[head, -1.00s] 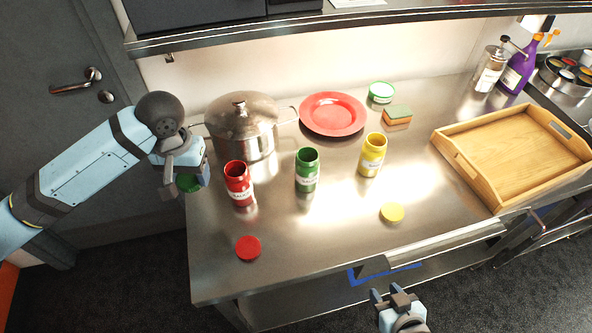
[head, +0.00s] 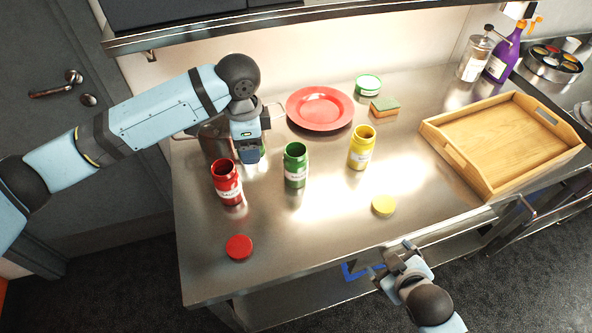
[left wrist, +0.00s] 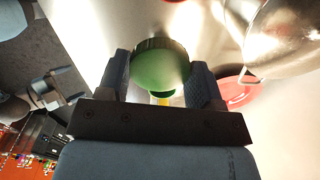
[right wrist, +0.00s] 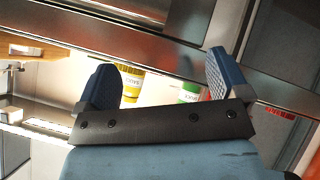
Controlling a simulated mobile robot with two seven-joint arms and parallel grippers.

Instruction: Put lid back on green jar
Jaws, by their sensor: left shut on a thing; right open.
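The green jar (head: 295,168) stands upright and open on the steel counter, between the red jar (head: 227,183) and the yellow jar (head: 361,148). My left gripper (head: 250,152) is shut on the green lid (left wrist: 160,66), gripped by its edges between the two fingers. It holds the lid above the counter, left of and behind the green jar, apart from it. The lid is mostly hidden in the head view. My right gripper (head: 390,262) is open and empty at the counter's front edge. The green jar also shows partly in the right wrist view (right wrist: 189,93).
A red lid (head: 239,247) and a yellow lid (head: 384,205) lie on the counter. The pot is mostly hidden behind my left arm. A red plate (head: 320,108), a green-rimmed container (head: 368,85), a sponge (head: 384,107) and a wooden tray (head: 497,143) stand further back or right.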

